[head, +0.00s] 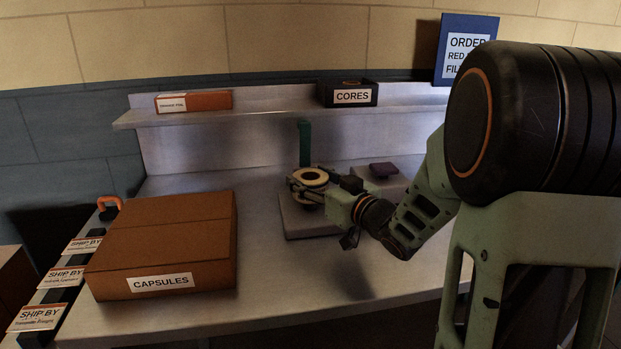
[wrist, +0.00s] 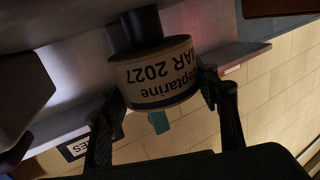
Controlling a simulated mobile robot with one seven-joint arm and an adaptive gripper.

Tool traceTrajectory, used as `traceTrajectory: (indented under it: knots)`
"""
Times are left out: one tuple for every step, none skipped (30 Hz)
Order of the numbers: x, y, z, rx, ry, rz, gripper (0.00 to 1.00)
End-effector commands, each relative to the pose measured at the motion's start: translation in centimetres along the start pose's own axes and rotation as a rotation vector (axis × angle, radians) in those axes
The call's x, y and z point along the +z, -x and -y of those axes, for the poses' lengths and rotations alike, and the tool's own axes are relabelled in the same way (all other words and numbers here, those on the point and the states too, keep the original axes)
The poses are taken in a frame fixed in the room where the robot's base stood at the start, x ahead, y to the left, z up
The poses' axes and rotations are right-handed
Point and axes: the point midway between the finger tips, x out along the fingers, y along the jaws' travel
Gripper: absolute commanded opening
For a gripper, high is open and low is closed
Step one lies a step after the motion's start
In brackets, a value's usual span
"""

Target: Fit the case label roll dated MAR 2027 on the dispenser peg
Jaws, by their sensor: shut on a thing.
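The case label roll (wrist: 160,75) is pale, with a dark band on its rim, and its side reads MAR 2027 upside down in the wrist view. My gripper (wrist: 165,108) is shut on it, one finger on each side. In the head view the roll (head: 310,175) shows as a cream ring with a dark centre, held level by my gripper (head: 308,188) over a grey base (head: 300,222). A dark cylinder (wrist: 142,28), which looks like the dispenser peg or its stand, meets the roll's underside in the wrist view. Whether the peg is inside the roll is hidden.
A green post (head: 304,142) rises just behind the roll. A purple-topped block (head: 384,170) stands to its right. A large CAPSULES box (head: 165,245) fills the left bench. A CORES box (head: 349,94) and an orange box (head: 194,101) sit on the shelf (head: 260,111). The front bench is clear.

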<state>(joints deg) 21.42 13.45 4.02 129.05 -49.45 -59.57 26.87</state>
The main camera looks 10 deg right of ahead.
Motion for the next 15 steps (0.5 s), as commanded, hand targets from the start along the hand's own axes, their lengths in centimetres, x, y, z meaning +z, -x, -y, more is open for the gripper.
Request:
traceTrajectory:
  knots:
    - [0.2, 0.0, 0.0, 0.0, 0.0, -0.001, 0.27]
    - [0.3, 0.0, 0.0, 0.0, 0.0, -0.001, 0.27]
    - [0.4, 0.0, 0.0, 0.0, 0.0, -0.001, 0.27]
    - [0.5, 0.0, 0.0, 0.0, 0.0, -0.001, 0.27]
    - [0.5, 0.0, 0.0, 0.0, 0.0, -0.001, 0.27]
    - [0.6, 0.0, 0.0, 0.0, 0.0, -0.001, 0.27]
    - [0.7, 0.0, 0.0, 0.0, 0.0, -0.001, 0.27]
    - [0.8, -0.1, 0.0, 0.0, 0.0, -0.001, 0.27]
    - [0.9, -0.1, 0.0, 0.0, 0.0, -0.001, 0.27]
    - [0.9, -0.1, 0.0, 0.0, 0.0, -0.001, 0.27]
    - [1.0, -0.1, 0.0, 0.0, 0.0, -0.001, 0.27]
    - [1.1, -0.1, 0.0, 0.0, 0.0, -0.001, 0.27]
    - [1.2, -0.1, 0.0, 0.0, 0.0, -0.001, 0.27]
    - [1.3, -0.1, 0.0, 0.0, 0.0, -0.001, 0.27]
    - [1.4, -0.1, 0.0, 0.0, 0.0, -0.001, 0.27]
